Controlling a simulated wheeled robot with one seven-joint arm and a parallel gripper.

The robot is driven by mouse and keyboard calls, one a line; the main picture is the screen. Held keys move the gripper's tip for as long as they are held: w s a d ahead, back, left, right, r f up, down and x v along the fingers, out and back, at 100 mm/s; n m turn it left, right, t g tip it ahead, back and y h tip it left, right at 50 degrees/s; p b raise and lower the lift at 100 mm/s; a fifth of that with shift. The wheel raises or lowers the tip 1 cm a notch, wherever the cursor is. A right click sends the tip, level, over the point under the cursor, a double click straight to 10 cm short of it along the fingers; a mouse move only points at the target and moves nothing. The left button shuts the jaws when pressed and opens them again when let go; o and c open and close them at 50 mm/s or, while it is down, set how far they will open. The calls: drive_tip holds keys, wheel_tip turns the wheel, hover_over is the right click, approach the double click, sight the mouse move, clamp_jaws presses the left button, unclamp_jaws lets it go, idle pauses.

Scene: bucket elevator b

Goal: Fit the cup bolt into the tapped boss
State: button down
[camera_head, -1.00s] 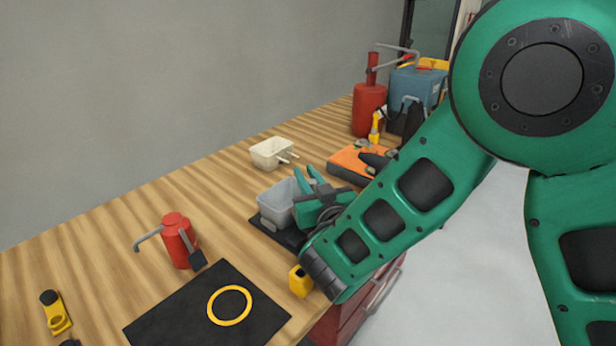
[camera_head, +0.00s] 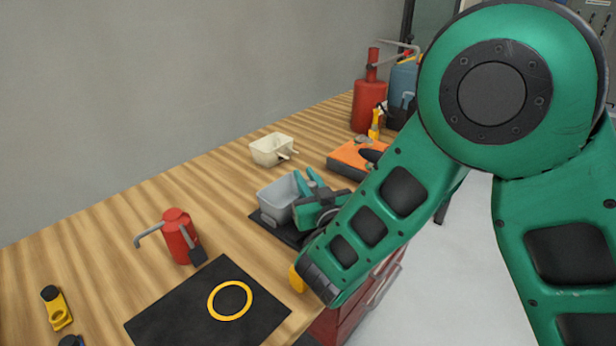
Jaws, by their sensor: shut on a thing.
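A grey bucket cup (camera_head: 279,192) sits on a small black pad (camera_head: 268,222) in the middle of the bench. My gripper (camera_head: 308,187), with green fingers, is at the right side of this cup, close against it. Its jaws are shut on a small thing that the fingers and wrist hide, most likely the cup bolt. I cannot see the bolt or the tapped boss clearly, nor whether they touch. A cream cup (camera_head: 268,151) with two pale pegs on its right side lies farther back.
A red oil can (camera_head: 176,237) and a black mat with a yellow ring (camera_head: 231,300) are in front. A yellow item (camera_head: 296,278) stands at the bench edge by my arm. An orange box (camera_head: 350,158) and a red cylinder (camera_head: 368,105) are behind.

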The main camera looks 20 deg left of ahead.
drive_tip(key=shift+f, duration=0.95)
drive_tip(key=c, duration=1.6)
unclamp_jaws()
drive_tip(key=shift+o, duration=0.2)
drive_tip(key=shift+s, duration=0.15)
